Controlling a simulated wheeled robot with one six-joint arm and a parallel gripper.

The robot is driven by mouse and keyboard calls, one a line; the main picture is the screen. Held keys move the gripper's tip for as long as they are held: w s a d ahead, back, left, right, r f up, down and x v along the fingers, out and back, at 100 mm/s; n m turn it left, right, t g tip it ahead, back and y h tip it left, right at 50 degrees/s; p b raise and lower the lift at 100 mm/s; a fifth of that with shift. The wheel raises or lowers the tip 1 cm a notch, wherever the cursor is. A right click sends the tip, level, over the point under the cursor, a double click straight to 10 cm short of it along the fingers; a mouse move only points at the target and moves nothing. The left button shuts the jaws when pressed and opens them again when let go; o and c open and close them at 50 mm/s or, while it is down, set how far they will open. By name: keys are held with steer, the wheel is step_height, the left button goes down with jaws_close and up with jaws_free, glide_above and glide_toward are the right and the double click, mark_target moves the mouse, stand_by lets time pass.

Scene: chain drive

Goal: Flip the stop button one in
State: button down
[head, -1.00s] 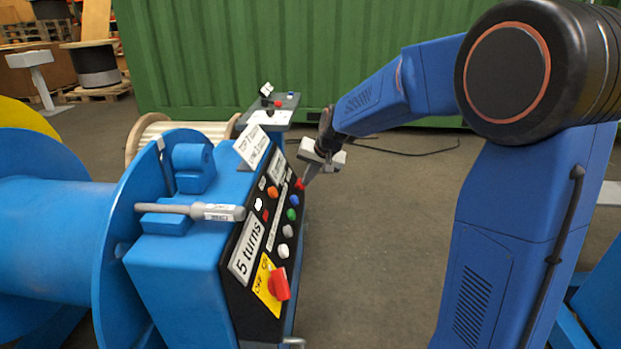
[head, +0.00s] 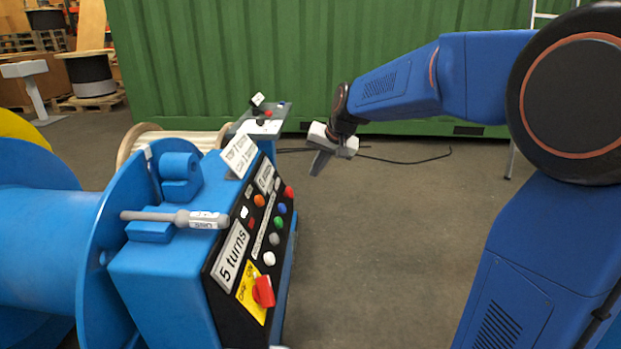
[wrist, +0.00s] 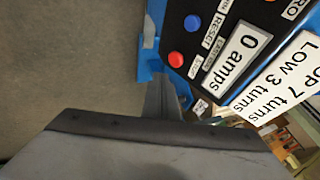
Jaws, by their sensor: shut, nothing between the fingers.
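The black control panel (head: 255,232) is on the blue machine. A red round button (head: 289,192), which looks like the stop button, is at its far right corner. It also shows in the wrist view (wrist: 176,59), with a small label beside it that is hard to read. Whether it is pressed in cannot be told. My gripper (head: 318,165) is shut and empty, in the air to the right of and beyond the button, clear of the panel. In the wrist view my shut fingers (wrist: 168,94) point toward the panel edge, just below the red button.
Blue (head: 282,208), green (head: 278,222) and white buttons and a red rotary switch (head: 264,291) are on the same panel. A small stand (head: 265,120) with controls is behind it. The floor right of the machine is clear. A green container stands behind.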

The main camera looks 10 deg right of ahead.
steer(key=shift+v, duration=1)
steer(key=s+d+f+n+h, duration=0.1)
steer(key=s+d+f, duration=0.1)
steer(key=s, duration=1.1)
steer(key=s+d+f+n, duration=0.1)
steer(key=s+d+f, duration=0.1)
steer(key=s, duration=1)
steer(key=s+d+f+n+h, duration=0.1)
steer(key=s+f, duration=0.3)
steer(key=s, duration=0.9)
steer(key=shift+s+d+f+n+g+h, duration=0.3)
steer(key=shift+s+d+f+n+g, duration=0.1)
steer(key=shift+d, duration=0.3)
steer(key=c, duration=2.5)
jaws_free()
steer(key=shift+w+r, duration=0.1)
